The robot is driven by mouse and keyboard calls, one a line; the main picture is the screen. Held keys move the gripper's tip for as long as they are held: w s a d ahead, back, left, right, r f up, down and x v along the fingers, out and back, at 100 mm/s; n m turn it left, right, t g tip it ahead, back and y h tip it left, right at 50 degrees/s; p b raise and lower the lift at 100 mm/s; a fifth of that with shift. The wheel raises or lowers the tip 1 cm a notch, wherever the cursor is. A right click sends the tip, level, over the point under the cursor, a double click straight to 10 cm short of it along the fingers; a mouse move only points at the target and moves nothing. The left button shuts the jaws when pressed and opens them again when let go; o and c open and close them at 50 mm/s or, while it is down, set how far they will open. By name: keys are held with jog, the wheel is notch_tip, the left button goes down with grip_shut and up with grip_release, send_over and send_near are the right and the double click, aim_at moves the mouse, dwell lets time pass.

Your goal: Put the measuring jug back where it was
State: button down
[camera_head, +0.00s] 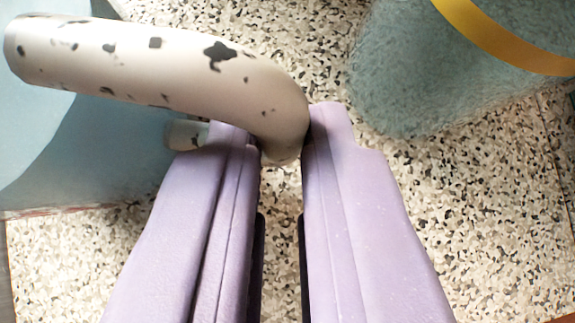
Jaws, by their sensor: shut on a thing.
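My gripper (281,138) has two lilac fingers that come up from the bottom of the view. It is shut on a thick, curved, off-white handle (150,58) with dark chipped spots. The handle runs from the upper left and bends down between the fingertips. A short lower piece of it shows left of the left finger. Beside it at the left is a pale blue body (50,150), cut off by the picture's edge. I take this to be the measuring jug; its rim and most of its body are out of view.
A translucent blue-green thing (400,85) with a yellow band (510,45) stands at the upper right, close to the right fingertip but apart from it. The speckled terrazzo surface (480,210) is bare at the right. A brown edge shows at the bottom right corner.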

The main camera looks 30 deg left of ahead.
jog(key=c, duration=1.5)
grip_release()
jog(key=shift+f, duration=0.1)
jog(key=shift+c, duration=0.2)
jog(key=o, duration=0.4)
jog(key=shift+s+d+r, duration=0.1)
jog(key=shift+s+r, duration=0.15)
jog(key=shift+r, duration=0.15)
jog(key=p+v, duration=0.1)
jog(key=v, duration=1)
jog(key=shift+p, duration=0.35)
jog(key=shift+s+r, duration=0.1)
jog(key=shift+r, duration=0.05)
